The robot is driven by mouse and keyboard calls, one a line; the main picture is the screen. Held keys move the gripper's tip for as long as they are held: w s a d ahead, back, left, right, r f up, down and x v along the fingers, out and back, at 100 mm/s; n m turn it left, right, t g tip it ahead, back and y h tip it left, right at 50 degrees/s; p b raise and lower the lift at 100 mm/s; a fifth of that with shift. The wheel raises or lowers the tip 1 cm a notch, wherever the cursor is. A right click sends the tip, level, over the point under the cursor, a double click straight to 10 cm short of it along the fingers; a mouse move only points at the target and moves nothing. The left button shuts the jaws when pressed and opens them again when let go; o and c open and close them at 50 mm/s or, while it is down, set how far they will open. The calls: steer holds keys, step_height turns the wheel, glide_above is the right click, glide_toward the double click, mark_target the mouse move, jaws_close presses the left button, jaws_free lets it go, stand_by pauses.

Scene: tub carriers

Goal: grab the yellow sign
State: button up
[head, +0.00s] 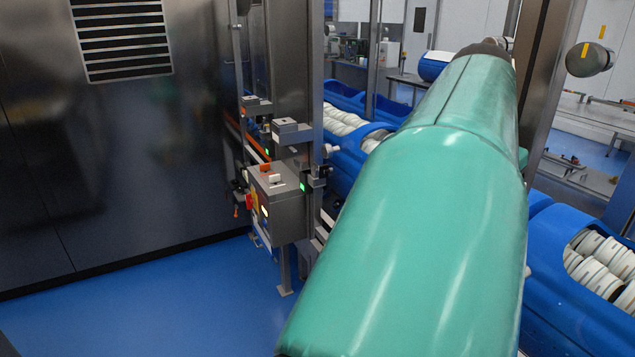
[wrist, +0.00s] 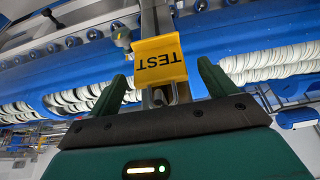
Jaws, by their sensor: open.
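The yellow sign (wrist: 160,62) bears the word TEST, which reads upside down in the wrist view. It is at a grey metal post (wrist: 150,20), between and just beyond the two fingertips. My gripper (wrist: 158,75) is open, with one green finger on each side of the sign's lower part. I cannot tell whether either finger touches it. In the head view my green arm hides the gripper and I cannot make out the sign.
Blue tub carriers (head: 565,265) with white rolls run behind the post and frame. A grey control box (head: 278,200) with buttons stands left of my arm. A dark metal cabinet (head: 110,150) fills the left. Blue floor (head: 150,310) is clear in front of it.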

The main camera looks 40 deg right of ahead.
steer(key=c, duration=1.1)
steer(key=shift+r, duration=0.25)
steer(key=shift+r, duration=0.55)
steer(key=shift+w+a, duration=0.1)
steer(key=shift+a, duration=0.3)
